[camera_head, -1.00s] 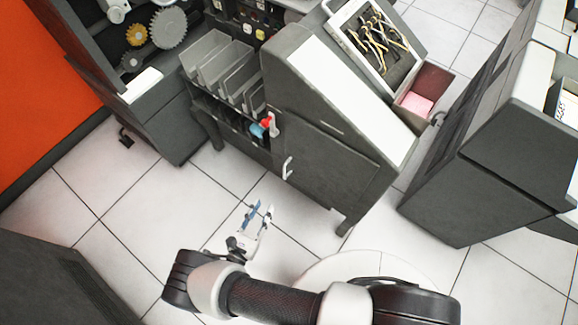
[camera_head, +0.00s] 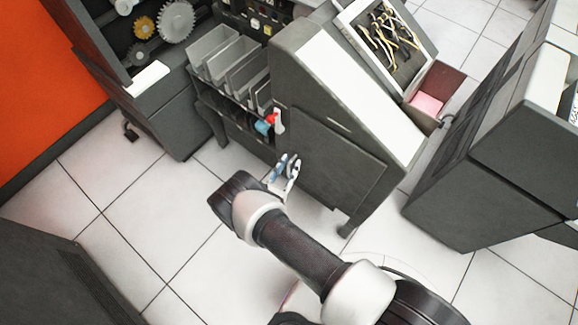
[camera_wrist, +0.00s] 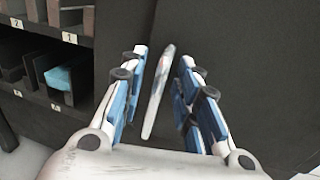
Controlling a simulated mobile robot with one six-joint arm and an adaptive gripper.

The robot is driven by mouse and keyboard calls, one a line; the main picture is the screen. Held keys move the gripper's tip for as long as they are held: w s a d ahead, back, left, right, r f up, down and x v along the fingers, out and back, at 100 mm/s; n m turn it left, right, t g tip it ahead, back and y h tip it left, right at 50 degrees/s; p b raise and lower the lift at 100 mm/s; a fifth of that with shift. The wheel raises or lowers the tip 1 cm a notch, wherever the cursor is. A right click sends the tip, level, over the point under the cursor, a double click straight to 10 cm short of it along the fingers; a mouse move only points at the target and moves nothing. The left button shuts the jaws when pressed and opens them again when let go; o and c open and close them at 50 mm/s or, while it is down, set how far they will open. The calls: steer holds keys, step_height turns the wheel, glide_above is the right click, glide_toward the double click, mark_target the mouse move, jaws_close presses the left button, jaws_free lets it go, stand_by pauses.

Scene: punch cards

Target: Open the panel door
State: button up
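The panel door (camera_head: 335,175) is a dark grey panel on the front of the sloped grey machine, and it looks closed. Its light, upright bar handle (camera_wrist: 158,92) shows in the wrist view. My gripper (camera_wrist: 162,95) is open, with blue-padded fingers on either side of the handle and a gap to each. In the head view my gripper (camera_head: 288,168) is at the left edge of the door and hides the handle. I cannot tell how deep the handle sits between the fingers.
Left of the door are shelves with grey dividers (camera_head: 232,62) and a red and blue item (camera_head: 268,123). Another grey cabinet (camera_head: 480,170) stands right. Tiled floor (camera_head: 150,220) is clear at left.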

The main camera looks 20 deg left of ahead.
steer(key=shift+w, duration=0.15)
steer(key=shift+c, duration=0.3)
jaws_close()
steer(key=shift+a+r, duration=0.1)
steer(key=shift+a, duration=0.05)
